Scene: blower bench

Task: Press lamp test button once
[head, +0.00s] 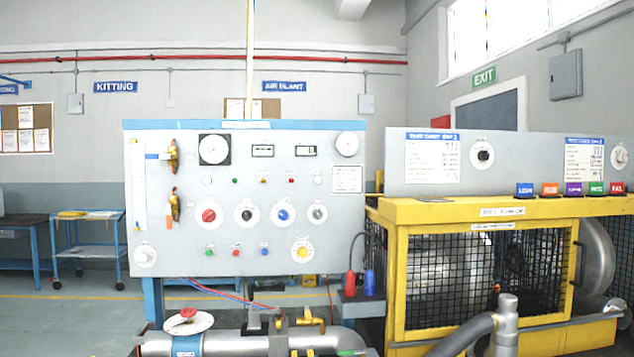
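The upright white control panel (330,220) stands left of the middle in the head view. Its bottom row holds a small green button (209,250), a red button (236,250) and a blue button (264,249). A larger yellow button (303,252) in a pale round surround is at the lower right. The labels are too small to read, so I cannot tell which one is the lamp test button. Small green, amber and red lamps sit higher up. Neither of my grippers is in view, and nothing touches the panel.
Rotary knobs, including a red knob (209,215), cross the panel's middle. Brass valves (174,203) stick out at its left. A steel pipe (255,342) with a handwheel (188,321) runs below. A yellow mesh cage (400,270) stands at the right.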

